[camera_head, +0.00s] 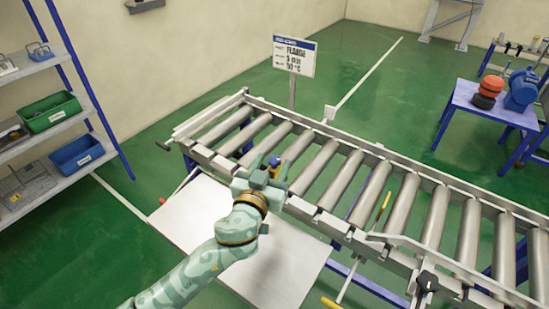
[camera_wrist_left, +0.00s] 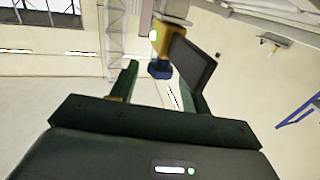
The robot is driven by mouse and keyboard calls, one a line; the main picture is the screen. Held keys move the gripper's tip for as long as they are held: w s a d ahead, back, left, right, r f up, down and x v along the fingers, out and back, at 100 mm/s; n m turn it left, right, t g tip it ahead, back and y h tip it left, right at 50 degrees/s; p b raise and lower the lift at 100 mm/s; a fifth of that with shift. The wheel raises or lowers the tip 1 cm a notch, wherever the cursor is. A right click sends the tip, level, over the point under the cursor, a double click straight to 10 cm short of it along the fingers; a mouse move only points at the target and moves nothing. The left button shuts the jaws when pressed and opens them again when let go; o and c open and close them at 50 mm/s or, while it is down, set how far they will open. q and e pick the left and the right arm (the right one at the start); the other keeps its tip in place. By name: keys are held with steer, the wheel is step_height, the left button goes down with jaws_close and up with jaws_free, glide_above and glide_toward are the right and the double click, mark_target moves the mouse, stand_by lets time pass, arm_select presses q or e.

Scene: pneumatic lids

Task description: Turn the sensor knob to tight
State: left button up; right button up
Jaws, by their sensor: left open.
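The sensor is a small yellow body (camera_wrist_left: 161,33) with a blue knob (camera_wrist_left: 160,70) at its lower end and a bright green-white light on its side. In the head view only a bit of the blue and yellow sensor (camera_head: 275,162) shows at the conveyor's near rail, mostly hidden by my gripper. My left gripper (camera_head: 267,168) is open, its fingers pointing at the sensor. In the left wrist view the blue knob appears between the two fingers of my left gripper (camera_wrist_left: 158,78); I cannot tell whether either finger touches it. My right gripper is not in view.
The roller conveyor (camera_head: 325,178) runs across the middle. A sign (camera_head: 295,57) stands behind it. A black knob (camera_head: 427,281) sits on its near side. A white panel (camera_head: 285,268) lies below my arm. Shelves with a green bin (camera_head: 49,112) stand left; a blue table (camera_head: 493,103) stands right.

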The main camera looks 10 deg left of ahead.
arm_select(q)
steer(key=shift+w+d, duration=0.15)
steer(key=shift+w, duration=1.05)
steer(key=c, duration=1)
